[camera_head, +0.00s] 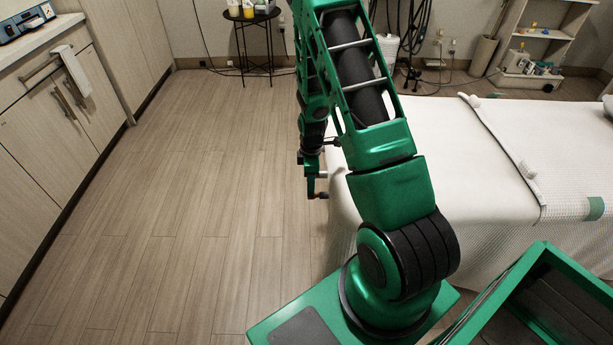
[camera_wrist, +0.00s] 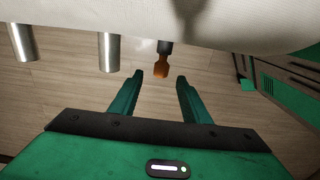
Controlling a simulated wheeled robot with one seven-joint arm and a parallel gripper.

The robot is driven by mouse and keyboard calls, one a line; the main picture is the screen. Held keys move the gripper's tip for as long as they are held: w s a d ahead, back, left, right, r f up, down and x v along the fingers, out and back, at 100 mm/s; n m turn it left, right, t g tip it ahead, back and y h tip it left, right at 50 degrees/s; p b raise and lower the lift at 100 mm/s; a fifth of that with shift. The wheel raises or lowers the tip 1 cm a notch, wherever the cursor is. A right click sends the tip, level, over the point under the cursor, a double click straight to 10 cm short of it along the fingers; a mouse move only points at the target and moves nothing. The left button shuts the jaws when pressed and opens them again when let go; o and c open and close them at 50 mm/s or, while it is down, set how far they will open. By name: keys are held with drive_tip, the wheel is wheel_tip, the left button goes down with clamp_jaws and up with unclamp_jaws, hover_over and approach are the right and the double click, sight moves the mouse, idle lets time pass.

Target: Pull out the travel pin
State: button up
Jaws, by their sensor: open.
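In the wrist view an orange-brown tab (camera_wrist: 161,67) on a dark stem hangs below the pale underside of the bed; it looks like the travel pin. My gripper (camera_wrist: 160,77) is open, with its two green fingers apart and pointing at the tab. The tab's lower end lines up with the gap between the fingertips. Nothing is gripped, and I cannot tell the exact depth between tips and tab. In the head view my gripper (camera_head: 313,186) is low beside the bed's left end, partly hidden by my arm.
The white-covered treatment bed (camera_head: 470,150) fills the right. Metal legs (camera_wrist: 108,52) stand left of the tab in the wrist view. The wooden floor (camera_head: 190,180) left of my arm is clear up to the cabinets (camera_head: 50,120). A black side table (camera_head: 252,25) stands behind.

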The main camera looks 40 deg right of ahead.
sight(317, 195)
drive_tip(key=shift+f, duration=2.3)
drive_tip(key=shift+c, duration=0.6)
clamp_jaws()
drive_tip(key=c, duration=0.5)
unclamp_jaws()
clamp_jaws()
